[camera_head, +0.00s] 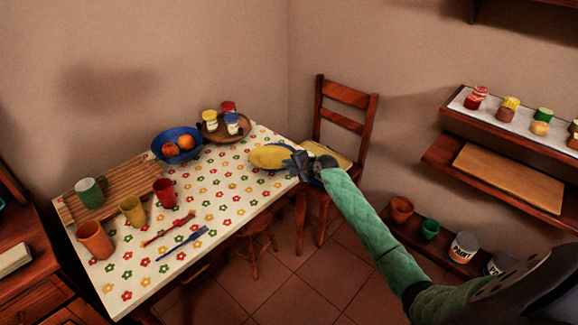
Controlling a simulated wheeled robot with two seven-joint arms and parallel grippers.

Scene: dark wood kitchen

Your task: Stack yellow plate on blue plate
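The yellow plate (268,156) is at the right end of the flowered table. A strip of blue plate (289,148) shows at its far right edge; the rest is hidden by the yellow plate and my gripper. The two plates overlap in the view, but I cannot tell whether they touch. My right gripper (298,164) is at the right edge of the yellow plate. Its fingers are dark and small, so I cannot tell whether they grip the rim. My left gripper is not in view.
A blue bowl of fruit (177,143) and a round tray (213,134) with jars stand at the back. Several cups, a wooden board (125,184), a red fork (168,228) and a blue fork (182,243) are to the left. A chair (341,118) stands behind the table's right end.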

